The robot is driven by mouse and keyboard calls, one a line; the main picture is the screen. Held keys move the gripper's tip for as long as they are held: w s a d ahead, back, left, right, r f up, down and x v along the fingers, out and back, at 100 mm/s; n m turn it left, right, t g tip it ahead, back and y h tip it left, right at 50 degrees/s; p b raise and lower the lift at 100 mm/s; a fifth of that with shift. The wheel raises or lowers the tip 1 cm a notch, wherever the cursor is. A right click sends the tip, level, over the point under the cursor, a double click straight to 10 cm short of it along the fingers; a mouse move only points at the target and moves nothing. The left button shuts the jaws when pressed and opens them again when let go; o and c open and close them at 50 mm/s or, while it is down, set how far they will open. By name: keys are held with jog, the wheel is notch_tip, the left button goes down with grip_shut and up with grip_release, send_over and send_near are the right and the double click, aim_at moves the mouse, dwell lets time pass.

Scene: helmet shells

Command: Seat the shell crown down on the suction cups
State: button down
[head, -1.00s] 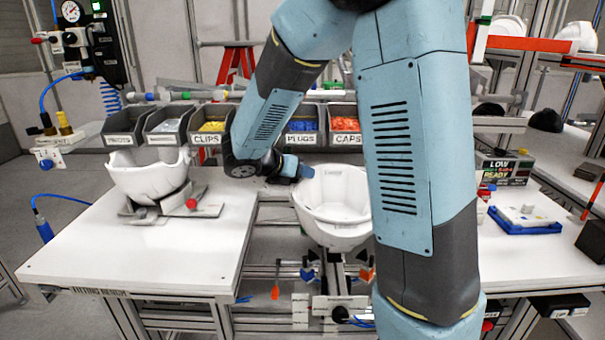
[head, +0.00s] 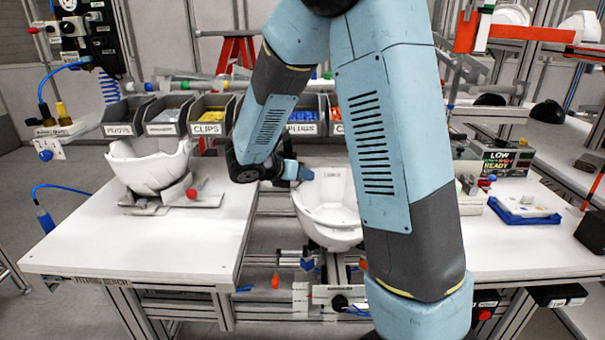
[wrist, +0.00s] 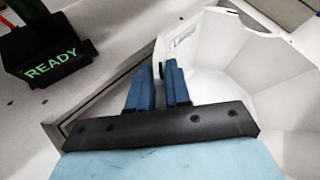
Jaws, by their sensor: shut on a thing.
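The white helmet shell (head: 328,212) is open side up, crown down, over the gap in the bench in the head view. Its faceted inside fills the right of the wrist view (wrist: 240,75). My gripper (head: 304,173) is at the shell's far left rim. In the wrist view its blue fingers (wrist: 165,84) are closed on the shell's edge. The suction cups under the shell are hidden, so contact between crown and cups cannot be told. My arm covers the right side of the shell in the head view.
Another white shell (head: 150,166) sits in a holder on the left bench top (head: 150,240). Labelled bins (head: 210,115) line the back. A box with a green READY sign (wrist: 52,68) and a blue tray (head: 525,211) stand on the right. The left bench front is clear.

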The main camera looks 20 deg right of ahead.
jog(key=c, duration=1)
grip_release()
jog(key=v, duration=1.3)
jog(key=shift+a+r, duration=0.2)
jog(key=shift+a, duration=0.1)
jog(key=s+d+r+m, duration=0.1)
jog(key=d+m, duration=0.1)
jog(key=s+d+m+g+y, duration=0.1)
jog(key=s+m, duration=0.1)
jog(key=s+d+r+m+g, duration=0.1)
jog(key=s+d, duration=0.1)
jog(key=shift+s+d+r+m+y, duration=0.2)
jog(key=shift+d+r+m+y, duration=0.1)
jog(key=shift+d+r+m, duration=0.1)
jog(key=s+d+r+m+y, duration=0.1)
jog(key=s+m+y, duration=0.2)
jog(key=s+m, duration=0.3)
jog(key=s+d+r+m+t+y, duration=0.1)
jog(key=s+d+r+m+y, duration=0.1)
jog(key=s+m, duration=0.4)
jog(key=s+d+r+m+t+y, duration=0.1)
jog(key=s+d+r+m+y, duration=0.1)
jog(key=s+m+y, duration=0.2)
jog(key=shift+s+r+m, duration=0.1)
jog(key=shift+s+m, duration=0.4)
jog(key=shift+m, duration=0.65)
jog(key=shift+s+m, duration=0.5)
jog(key=shift+m, duration=0.65)
